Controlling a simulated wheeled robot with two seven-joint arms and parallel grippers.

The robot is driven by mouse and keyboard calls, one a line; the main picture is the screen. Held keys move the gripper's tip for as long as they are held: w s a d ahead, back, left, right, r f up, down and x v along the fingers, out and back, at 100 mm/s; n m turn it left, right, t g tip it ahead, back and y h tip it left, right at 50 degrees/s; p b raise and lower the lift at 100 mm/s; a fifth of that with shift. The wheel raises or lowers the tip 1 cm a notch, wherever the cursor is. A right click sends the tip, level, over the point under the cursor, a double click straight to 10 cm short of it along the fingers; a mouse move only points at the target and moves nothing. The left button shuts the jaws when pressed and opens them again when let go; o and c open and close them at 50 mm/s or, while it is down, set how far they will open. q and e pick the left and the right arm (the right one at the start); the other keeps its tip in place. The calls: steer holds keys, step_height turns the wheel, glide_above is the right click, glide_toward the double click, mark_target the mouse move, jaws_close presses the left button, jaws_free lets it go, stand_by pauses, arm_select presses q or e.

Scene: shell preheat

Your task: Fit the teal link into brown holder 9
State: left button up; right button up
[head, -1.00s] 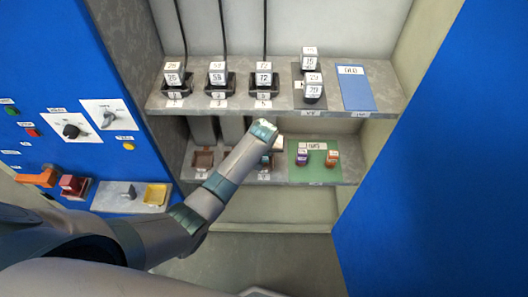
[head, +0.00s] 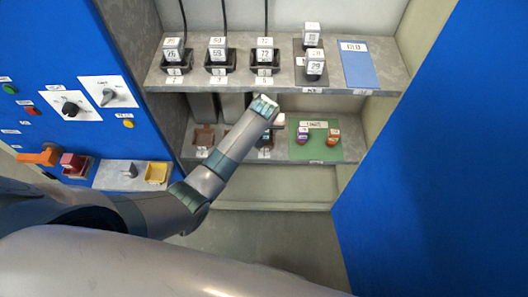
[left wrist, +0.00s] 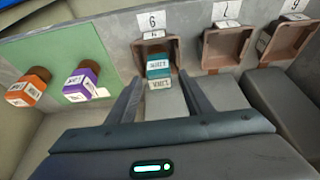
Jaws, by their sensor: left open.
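The teal link (left wrist: 158,68) sits at the mouth of a brown holder (left wrist: 146,46), the one nearest the green mat. Its label looks like a 6 in the left wrist view, which appears turned upside down against the head view, so it may be a 9. My left gripper (left wrist: 160,80) is open, with one finger on each side of the link. I cannot tell whether the link is fully seated. In the head view my left arm (head: 240,135) reaches to the lower shelf and hides the fingers. My right gripper is not in view.
Two more brown holders, a middle one (left wrist: 226,46) and an end one (left wrist: 290,37), look empty. The green mat (head: 314,152) carries a purple link (head: 303,138) and an orange link (head: 332,137). The upper shelf (head: 190,82) overhangs this area.

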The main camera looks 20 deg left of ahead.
arm_select(q)
steer(key=s+d+b, duration=0.1)
steer(key=s+d, duration=0.2)
steer(key=s, duration=0.8)
steer(key=shift+s+d+r+b, duration=0.2)
steer(key=shift+s+b, duration=0.2)
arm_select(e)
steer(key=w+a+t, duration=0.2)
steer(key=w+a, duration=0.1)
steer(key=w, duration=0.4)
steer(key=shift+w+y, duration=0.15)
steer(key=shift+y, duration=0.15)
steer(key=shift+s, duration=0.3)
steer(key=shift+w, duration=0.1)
